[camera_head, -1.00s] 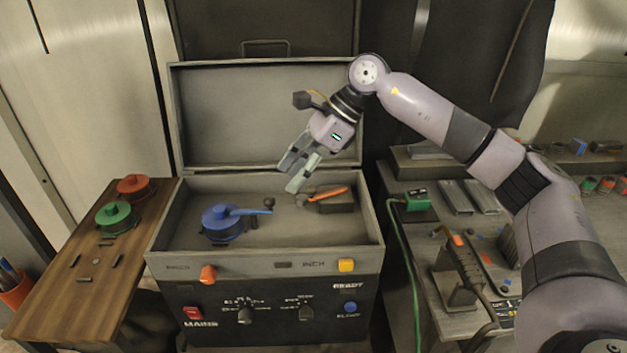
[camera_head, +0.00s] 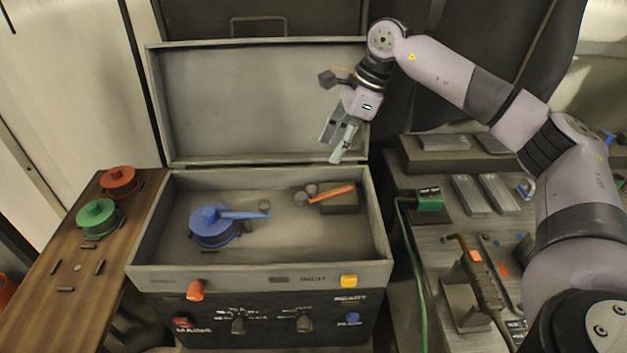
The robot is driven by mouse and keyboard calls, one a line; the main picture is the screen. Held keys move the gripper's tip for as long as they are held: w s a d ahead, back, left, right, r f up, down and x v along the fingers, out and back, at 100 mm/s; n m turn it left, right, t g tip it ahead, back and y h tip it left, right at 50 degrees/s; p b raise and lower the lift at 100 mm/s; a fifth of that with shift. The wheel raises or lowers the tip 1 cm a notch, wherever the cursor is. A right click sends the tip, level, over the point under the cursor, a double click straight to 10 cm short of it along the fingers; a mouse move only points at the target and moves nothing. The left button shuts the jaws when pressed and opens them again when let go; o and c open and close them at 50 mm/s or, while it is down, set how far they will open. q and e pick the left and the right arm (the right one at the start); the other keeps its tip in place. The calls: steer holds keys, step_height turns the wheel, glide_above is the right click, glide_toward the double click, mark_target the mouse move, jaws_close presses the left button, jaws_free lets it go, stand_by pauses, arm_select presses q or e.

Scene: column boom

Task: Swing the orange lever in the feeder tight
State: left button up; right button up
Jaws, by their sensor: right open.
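The orange lever (camera_head: 332,193) lies inside the open feeder box (camera_head: 374,222), toward its right side, on a dark block (camera_head: 341,204) with small round rollers at its left end. A blue spool with a blue arm (camera_head: 213,226) stands in the left part of the box. My right gripper (camera_head: 342,147) is open and empty. It hangs above the back of the box, over the lever and apart from it, fingers pointing down. My left gripper is not in view.
The raised lid (camera_head: 250,105) stands behind the box. A wooden board (camera_head: 79,244) with a green spool (camera_head: 97,218) and a red spool (camera_head: 118,181) is at left. A torch-like tool (camera_head: 481,282) and a green clamp (camera_head: 428,199) lie on the right bench.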

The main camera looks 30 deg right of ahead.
mark_target(312, 186)
steer(key=p+x, duration=0.2)
steer(key=x, duration=0.9)
steer(key=shift+w+f, duration=0.15)
steer(key=shift+w, duration=0.05)
steer(key=shift+a+f, duration=0.1)
steer(key=shift+f, duration=0.2)
steer(key=shift+w+f+p, duration=0.1)
steer(key=shift+f+p, duration=0.1)
steer(key=shift+p, duration=0.1)
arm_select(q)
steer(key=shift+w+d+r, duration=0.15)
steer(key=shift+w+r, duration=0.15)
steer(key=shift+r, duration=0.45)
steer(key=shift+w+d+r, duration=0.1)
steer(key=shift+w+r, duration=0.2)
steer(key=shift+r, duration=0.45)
arm_select(e)
jaws_close()
